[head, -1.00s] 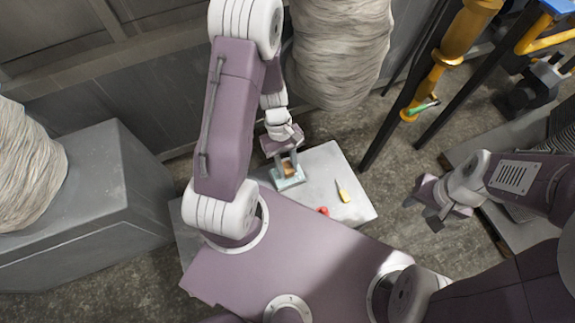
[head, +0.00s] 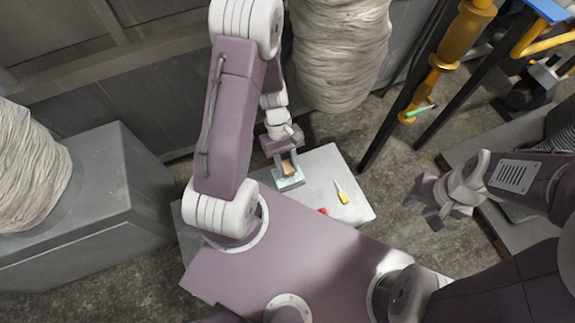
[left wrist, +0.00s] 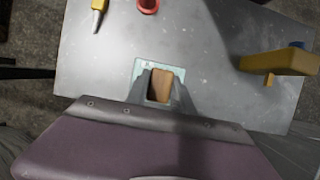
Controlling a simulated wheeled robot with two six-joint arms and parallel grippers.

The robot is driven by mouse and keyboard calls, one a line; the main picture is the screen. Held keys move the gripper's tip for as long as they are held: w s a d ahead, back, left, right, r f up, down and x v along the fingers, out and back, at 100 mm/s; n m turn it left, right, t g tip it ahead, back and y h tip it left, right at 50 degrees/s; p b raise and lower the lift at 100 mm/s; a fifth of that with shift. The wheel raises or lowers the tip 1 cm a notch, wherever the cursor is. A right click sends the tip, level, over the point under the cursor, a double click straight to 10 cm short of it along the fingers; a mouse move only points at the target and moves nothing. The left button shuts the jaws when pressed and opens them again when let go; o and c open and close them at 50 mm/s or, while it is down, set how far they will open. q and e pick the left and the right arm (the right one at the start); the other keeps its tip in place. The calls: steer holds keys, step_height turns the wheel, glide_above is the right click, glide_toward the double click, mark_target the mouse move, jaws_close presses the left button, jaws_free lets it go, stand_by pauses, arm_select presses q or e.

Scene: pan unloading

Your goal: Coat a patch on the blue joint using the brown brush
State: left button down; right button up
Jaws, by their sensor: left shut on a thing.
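My left gripper (head: 289,166) points down over the table and is shut on the brown brush (head: 289,169), which shows as a brown block. In the left wrist view the brush (left wrist: 159,86) sits between the two grey fingers. A small pale teal tray (head: 291,184) lies right below it; I cannot tell whether the brush touches it. In the left wrist view a yellow piece (left wrist: 262,62) with a blue joint (left wrist: 299,45) at its end stands at the right; the arm hides it in the head view. My right gripper (head: 422,212) is open and empty, off the table's right side.
A yellow-handled tool (head: 343,197) and a red object (head: 323,211) lie on the grey table (head: 325,165). A yellow post (head: 430,78) with a green part stands behind at right. A wrapped bundle (head: 340,50) is near my left arm. The table's right part is mostly clear.

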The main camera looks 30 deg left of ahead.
mark_target(290, 172)
arm_select(q)
steer(key=shift+r+p, duration=2.4)
steer(key=shift+r, duration=0.35)
steer(key=shift+f, duration=0.1)
